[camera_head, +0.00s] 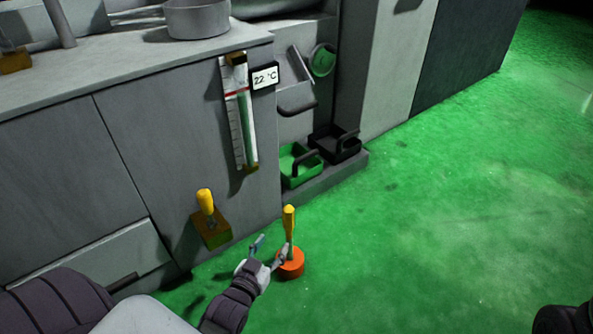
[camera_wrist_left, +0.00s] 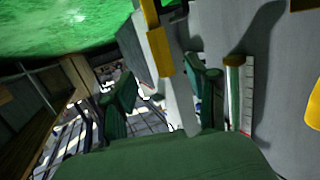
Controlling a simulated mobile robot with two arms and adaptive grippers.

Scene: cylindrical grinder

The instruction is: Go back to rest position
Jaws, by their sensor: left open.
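My left gripper (camera_head: 270,250) is open in the head view, low in front of the grey cabinet. Its right finger overlaps an orange round base with a yellow handle (camera_head: 290,262) in the picture; I cannot tell whether they touch. In the left wrist view the two green-padded fingers (camera_wrist_left: 163,90) stand apart. A yellow part (camera_wrist_left: 160,50) shows beyond them, and I cannot tell whether it lies between them. My right gripper is not in view.
A yellow-handled block (camera_head: 212,230) is by the cabinet front (camera_head: 150,140). A long gauge (camera_head: 240,120) and a 22 °C display (camera_head: 264,77) are on it. Green (camera_head: 300,165) and black (camera_head: 335,145) trays stand on a low ledge. Green floor (camera_head: 450,210) is clear at right.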

